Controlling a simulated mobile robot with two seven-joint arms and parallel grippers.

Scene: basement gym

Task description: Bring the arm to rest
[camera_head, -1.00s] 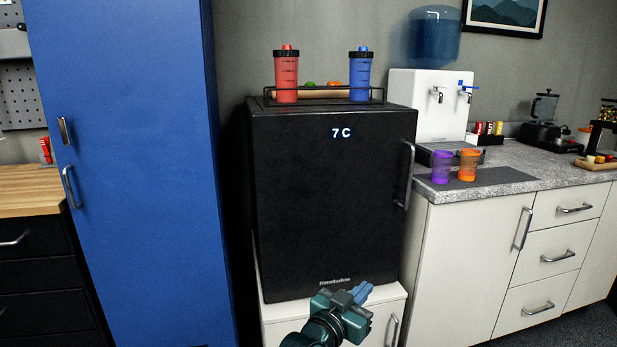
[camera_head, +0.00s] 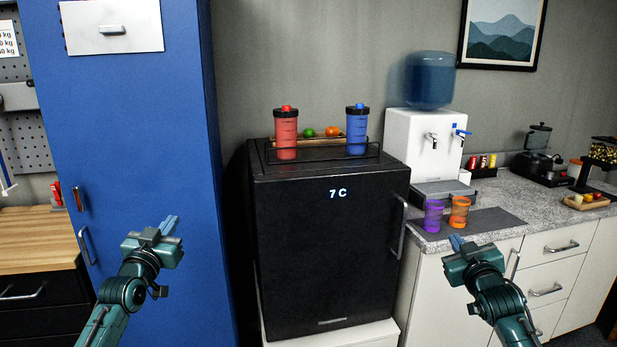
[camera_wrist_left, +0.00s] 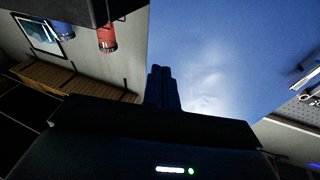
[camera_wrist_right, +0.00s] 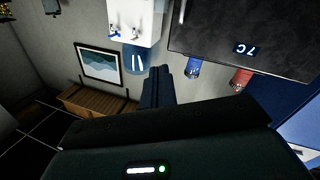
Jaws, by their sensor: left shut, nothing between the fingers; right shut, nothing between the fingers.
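My left gripper (camera_head: 171,225) is raised in front of the blue cabinet, shut and empty. Its closed fingers (camera_wrist_left: 163,88) show in the left wrist view against the blue cabinet door. My right gripper (camera_head: 456,242) is raised in front of the white counter, below the purple and orange cups, shut and empty. Its closed fingers (camera_wrist_right: 158,86) also show in the right wrist view. Neither gripper appears to touch anything.
A black mini fridge (camera_head: 330,240) reading 7 C stands between the grippers, with red (camera_head: 286,133) and blue (camera_head: 357,130) shakers on top. A blue cabinet (camera_head: 130,150) is at left. The counter (camera_head: 490,205) holds a purple cup (camera_head: 433,216), an orange cup (camera_head: 459,212) and a water dispenser (camera_head: 410,140).

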